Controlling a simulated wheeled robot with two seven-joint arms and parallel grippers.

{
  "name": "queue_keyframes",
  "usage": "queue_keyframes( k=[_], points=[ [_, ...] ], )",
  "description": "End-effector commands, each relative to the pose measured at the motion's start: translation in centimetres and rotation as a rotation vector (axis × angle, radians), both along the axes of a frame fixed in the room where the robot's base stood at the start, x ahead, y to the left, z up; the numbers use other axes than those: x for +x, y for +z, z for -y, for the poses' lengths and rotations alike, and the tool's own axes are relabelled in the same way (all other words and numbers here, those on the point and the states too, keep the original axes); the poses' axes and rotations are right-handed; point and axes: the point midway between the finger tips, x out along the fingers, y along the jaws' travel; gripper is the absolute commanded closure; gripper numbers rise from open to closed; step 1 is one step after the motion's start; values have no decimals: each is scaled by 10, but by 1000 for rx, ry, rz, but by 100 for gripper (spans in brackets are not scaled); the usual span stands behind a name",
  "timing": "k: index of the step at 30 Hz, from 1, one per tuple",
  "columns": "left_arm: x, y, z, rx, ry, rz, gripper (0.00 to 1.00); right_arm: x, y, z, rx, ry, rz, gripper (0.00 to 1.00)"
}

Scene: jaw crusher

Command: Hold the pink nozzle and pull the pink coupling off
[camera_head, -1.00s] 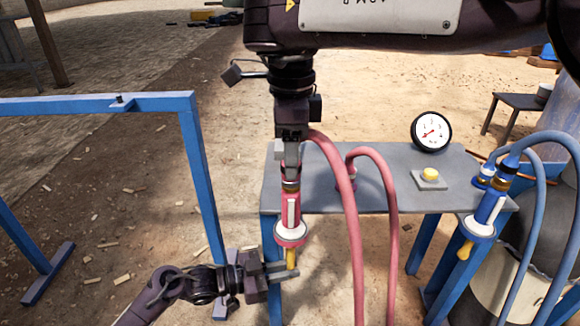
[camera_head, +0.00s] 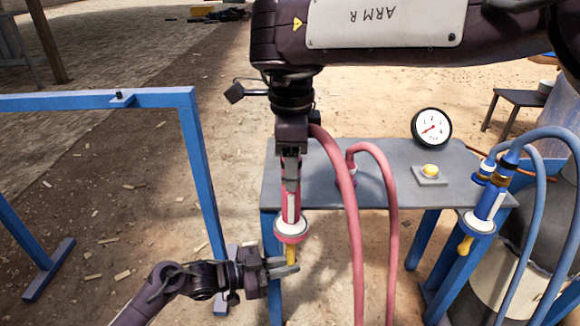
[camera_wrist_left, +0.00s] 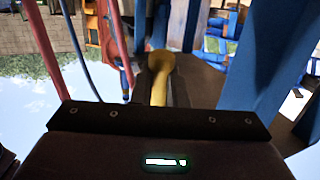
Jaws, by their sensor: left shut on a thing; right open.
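The pink nozzle (camera_head: 284,207) hangs upright at the table's left edge, with a white ring (camera_head: 291,227) and a yellow tip (camera_head: 292,256) below. My left gripper (camera_head: 284,267) is shut on the yellow tip, which also shows between its fingers in the left wrist view (camera_wrist_left: 159,67). My right gripper (camera_head: 291,175) points down over the top of the nozzle and is open. It hides the pink coupling, so I cannot tell how its fingers sit around it. The pink hose (camera_head: 346,185) loops out from behind my right gripper and hangs down.
The grey table (camera_head: 320,190) carries a round gauge (camera_head: 431,128) and a yellow button (camera_head: 430,169). A blue nozzle (camera_head: 489,203) with blue hoses hangs at its right. A blue frame (camera_head: 205,175) stands left. A second pink hose arch (camera_head: 383,165) crosses the table.

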Motion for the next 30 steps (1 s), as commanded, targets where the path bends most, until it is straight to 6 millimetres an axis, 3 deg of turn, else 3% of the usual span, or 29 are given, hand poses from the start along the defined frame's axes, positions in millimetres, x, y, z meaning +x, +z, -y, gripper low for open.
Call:
queue_keyframes(
  k=[16, 27, 30],
  points=[
    [0, 0, 0, 1, 0, -1, 99, 0, 0, 0, -1, 0, 0, 49],
    [0, 0, 0, 1, 0, -1, 99, 0, 0, 0, -1, 0, 0, 97],
    [0, 0, 0, 1, 0, -1, 99, 0, 0, 0, 0, 0, 0, 100]
  ],
)
